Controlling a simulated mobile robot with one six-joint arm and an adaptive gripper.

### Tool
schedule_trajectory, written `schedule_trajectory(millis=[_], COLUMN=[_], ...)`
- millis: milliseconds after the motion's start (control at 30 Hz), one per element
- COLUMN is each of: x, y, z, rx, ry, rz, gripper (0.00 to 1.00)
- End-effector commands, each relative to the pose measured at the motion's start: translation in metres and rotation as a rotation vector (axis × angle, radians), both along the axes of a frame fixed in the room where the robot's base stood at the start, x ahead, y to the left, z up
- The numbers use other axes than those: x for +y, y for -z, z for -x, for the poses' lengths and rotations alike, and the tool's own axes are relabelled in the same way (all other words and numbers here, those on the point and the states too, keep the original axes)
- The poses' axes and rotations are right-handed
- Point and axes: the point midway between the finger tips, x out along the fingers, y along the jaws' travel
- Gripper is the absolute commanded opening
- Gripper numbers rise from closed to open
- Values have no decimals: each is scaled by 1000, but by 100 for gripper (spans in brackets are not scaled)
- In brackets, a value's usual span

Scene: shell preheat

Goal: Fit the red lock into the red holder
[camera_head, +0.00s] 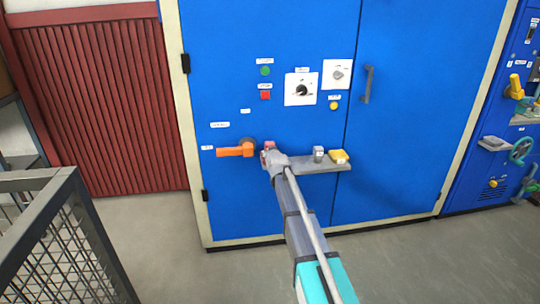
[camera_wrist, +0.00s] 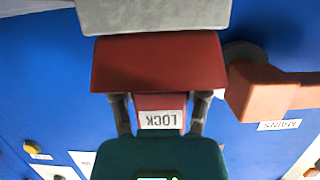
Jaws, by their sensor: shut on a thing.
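My gripper (camera_wrist: 160,104) is shut on the red lock (camera_wrist: 160,103), which carries a white LOCK label between the two fingers. A wider red block (camera_wrist: 158,62) adjoins it just beyond the fingertips; I cannot tell whether this is part of the lock or the red holder. In the head view my gripper (camera_head: 270,158) is at the left end of a grey shelf on the blue cabinet, with a small red patch (camera_head: 269,146) beside it. My gripper hides most of the lock there, and I cannot make out the holder separately.
An orange handle (camera_head: 236,150) sits close left of my gripper; it also shows in the wrist view (camera_wrist: 262,92). The grey shelf (camera_head: 315,166) bears a grey block (camera_head: 318,153) and a yellow block (camera_head: 339,156). A mesh cage (camera_head: 60,240) stands at front left. Floor at right is clear.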

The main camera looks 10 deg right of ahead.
Motion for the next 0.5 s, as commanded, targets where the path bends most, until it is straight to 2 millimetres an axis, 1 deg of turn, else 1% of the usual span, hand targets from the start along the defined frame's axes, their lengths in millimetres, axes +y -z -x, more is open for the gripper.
schedule_trajectory(millis=[400, 433, 500], x=[0, 0, 0], y=[7, 7, 6], z=[0, 0, 0], rx=[0, 0, 0], ry=[0, 0, 0], rz=[0, 0, 0], gripper=[8, 61, 74])
